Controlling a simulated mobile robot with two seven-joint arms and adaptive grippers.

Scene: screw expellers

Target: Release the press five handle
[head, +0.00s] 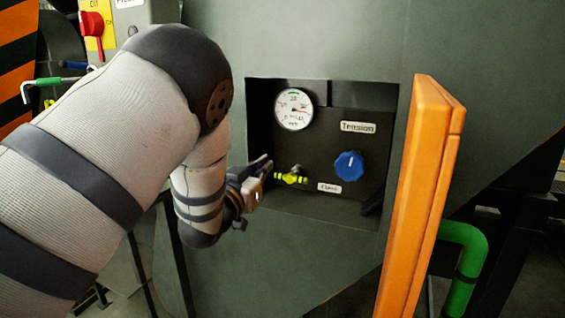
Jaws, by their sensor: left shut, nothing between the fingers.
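A small yellow-green valve handle (291,178) sits low in a dark recessed panel (330,134) in the grey-green machine wall. I cannot tell from a label whether this is the press five handle. My left gripper (264,166) is shut and empty at the left side of the recess. Its fingertips are just left of the valve handle, and in this view I cannot tell whether they touch it. The lower left edge of the recess is partly hidden by the gripper. My right gripper is not in view.
The panel holds a round gauge (293,109), a "Tension" label (358,127) and a blue knob (349,166). An orange door (419,200) stands open right of the recess. A green pipe (469,265) is at lower right. A red switch (92,26) is at upper left.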

